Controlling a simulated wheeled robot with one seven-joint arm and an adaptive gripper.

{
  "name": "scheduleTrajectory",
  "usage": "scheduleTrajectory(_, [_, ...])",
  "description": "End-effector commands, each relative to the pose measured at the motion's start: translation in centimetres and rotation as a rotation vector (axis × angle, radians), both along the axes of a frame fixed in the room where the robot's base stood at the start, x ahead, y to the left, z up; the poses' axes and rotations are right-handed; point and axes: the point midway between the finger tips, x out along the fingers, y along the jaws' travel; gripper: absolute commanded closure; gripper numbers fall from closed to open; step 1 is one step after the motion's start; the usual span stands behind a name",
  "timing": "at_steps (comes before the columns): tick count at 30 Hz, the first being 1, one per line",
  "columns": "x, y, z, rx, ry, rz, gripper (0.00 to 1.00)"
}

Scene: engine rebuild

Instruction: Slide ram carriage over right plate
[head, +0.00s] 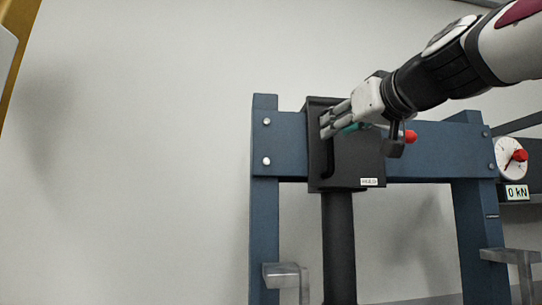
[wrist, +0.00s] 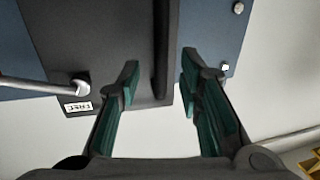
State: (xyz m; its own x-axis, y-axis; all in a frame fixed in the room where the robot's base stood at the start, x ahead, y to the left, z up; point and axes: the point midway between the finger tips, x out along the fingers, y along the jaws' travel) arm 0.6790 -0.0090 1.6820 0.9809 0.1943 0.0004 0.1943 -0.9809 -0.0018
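The black ram carriage (head: 350,172) sits on the blue press crossbeam, near the left post, with its dark ram column hanging below. Its upright handle (head: 327,158) also shows as a dark bar in the wrist view (wrist: 161,60). My gripper (head: 326,122) is at the handle's upper part. In the wrist view its teal-padded fingers (wrist: 159,68) stand apart, one on each side of the bar, with gaps visible. A grey plate (head: 510,257) is at the right post, and another (head: 285,272) is at the left post.
A lever with a red knob (head: 411,136) sticks out right of the carriage. A small label (wrist: 78,107) on the carriage appears to read FREE. The crossbeam (head: 440,150) is clear to the right. A dial (head: 509,157) and a "0 kN" display (head: 516,192) are beyond the right post.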

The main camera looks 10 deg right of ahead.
Motion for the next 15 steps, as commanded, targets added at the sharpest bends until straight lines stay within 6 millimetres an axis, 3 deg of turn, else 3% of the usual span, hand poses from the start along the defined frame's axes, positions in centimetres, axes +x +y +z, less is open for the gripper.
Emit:
scheduleTrajectory(6, [3.1, 0.6, 0.1, 0.0, 0.002, 0.001, 0.67])
scheduleTrajectory(15, [4.4, 0.9, 0.0, 0.0, 0.0, 0.0, 0.67])
